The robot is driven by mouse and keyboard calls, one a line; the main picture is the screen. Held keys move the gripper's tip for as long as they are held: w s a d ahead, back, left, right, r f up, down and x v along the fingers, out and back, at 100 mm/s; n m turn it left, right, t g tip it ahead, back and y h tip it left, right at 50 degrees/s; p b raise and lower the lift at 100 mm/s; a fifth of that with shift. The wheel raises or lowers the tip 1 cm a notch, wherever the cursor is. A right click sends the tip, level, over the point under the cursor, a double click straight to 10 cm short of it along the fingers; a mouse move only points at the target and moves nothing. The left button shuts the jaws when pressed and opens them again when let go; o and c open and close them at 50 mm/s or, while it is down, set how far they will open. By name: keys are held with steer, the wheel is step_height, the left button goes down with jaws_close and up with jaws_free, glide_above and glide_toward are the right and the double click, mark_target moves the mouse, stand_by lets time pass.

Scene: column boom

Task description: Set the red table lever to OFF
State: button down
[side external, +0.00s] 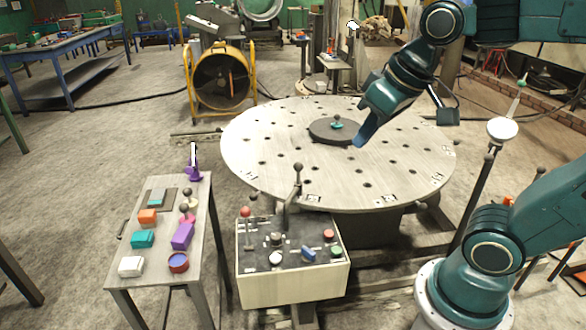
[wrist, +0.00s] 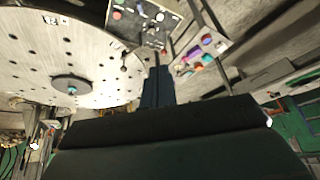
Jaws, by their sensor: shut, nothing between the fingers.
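The red-knobbed lever (side external: 245,212) stands near the left back corner of the control box (side external: 290,285), its red ball up on a thin stem. Any ON or OFF marking is too small to read. My gripper (side external: 363,138) is shut and empty above the round table (side external: 245,165), up and to the right of the lever and well apart from it. In the wrist view my gripper (wrist: 157,82) points toward the control box (wrist: 150,22), which appears upside down at the top.
A taller black-ball lever (side external: 298,168) rises behind the box, between it and the table. The box top also holds buttons and a blue switch (side external: 308,254). A side table (side external: 118,265) with coloured blocks stands at left. A dark disc (side external: 322,131) lies on the round table.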

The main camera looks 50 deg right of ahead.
steer(key=w+d+f+m+g, duration=0.1)
steer(key=w+f+m, duration=0.1)
steer(key=w, duration=1)
steer(key=w+d+f+m+g, duration=0.1)
steer(key=w+d+f, duration=0.1)
steer(key=w, duration=0.9)
steer(key=w+d+f+m, duration=0.1)
steer(key=w+f, duration=0.7)
steer(key=f, duration=0.3)
steer(key=w+d+f+m+g, duration=0.1)
steer(key=w+d+f+m, duration=0.1)
steer(key=w+f, duration=0.6)
steer(key=shift+d+f+g+h, duration=0.2)
steer(key=shift+f+g+h, duration=0.1)
steer(key=shift+f, duration=1.4)
steer(key=shift+f, duration=0.15)
step_height(320, 180, down, 9)
steer(key=s+a, duration=0.1)
steer(key=shift+s+a, duration=0.35)
steer(key=shift+s, duration=0.05)
